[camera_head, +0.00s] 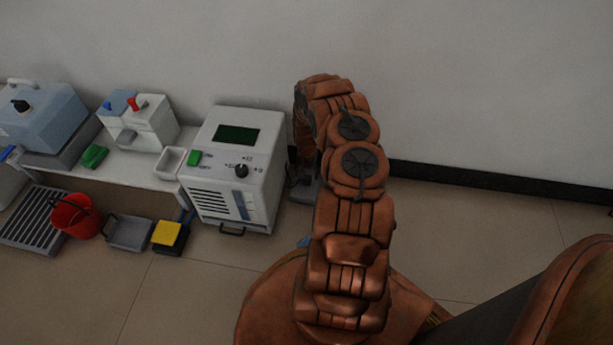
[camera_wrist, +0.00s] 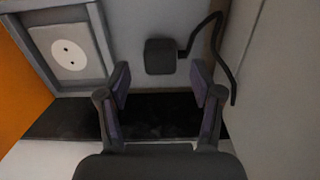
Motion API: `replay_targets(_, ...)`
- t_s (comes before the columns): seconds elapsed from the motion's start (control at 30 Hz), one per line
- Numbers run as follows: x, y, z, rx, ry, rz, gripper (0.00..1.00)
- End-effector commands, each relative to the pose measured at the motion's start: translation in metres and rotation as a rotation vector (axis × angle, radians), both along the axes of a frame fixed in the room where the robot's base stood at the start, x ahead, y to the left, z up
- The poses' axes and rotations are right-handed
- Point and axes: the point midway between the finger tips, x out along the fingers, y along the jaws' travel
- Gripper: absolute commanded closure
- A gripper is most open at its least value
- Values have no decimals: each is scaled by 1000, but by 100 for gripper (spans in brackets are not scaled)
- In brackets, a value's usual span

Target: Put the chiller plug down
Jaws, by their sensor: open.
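The chiller plug (camera_wrist: 160,56) is a dark grey block with a black cable that runs from its right side and curls downward in the wrist view. My gripper (camera_wrist: 161,76) is open, its two fingers spread to either side below the plug. The fingers show a gap to the plug on both sides, and nothing is gripped. The plug rests on or against a grey surface; I cannot tell which. The chiller (camera_head: 237,165) is a white box with a dark green display in the head view. There the plug is hidden and my arm covers most of the area beside the chiller.
A white socket plate (camera_wrist: 69,55) in a grey frame is at the upper left of the wrist view. Left of the chiller, a bench (camera_head: 150,174) holds lab devices. A red bucket (camera_head: 75,216), a grey tray (camera_head: 128,233) and a yellow-topped box (camera_head: 169,236) stand on the floor.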

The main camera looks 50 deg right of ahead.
Motion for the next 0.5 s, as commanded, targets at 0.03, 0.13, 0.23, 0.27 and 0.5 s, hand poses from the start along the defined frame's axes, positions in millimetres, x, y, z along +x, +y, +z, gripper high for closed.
replay_targets(0.03,1,-1,13,-3,-1,-1,34)
replay_targets(0.13,2,-2,31,-4,-4,-1,34)
replay_targets(0.23,2,-1,46,-3,-2,0,34)
replay_targets(0.27,2,-1,51,-3,-2,0,34)
replay_targets(0.5,1,-1,77,-2,-2,0,34)
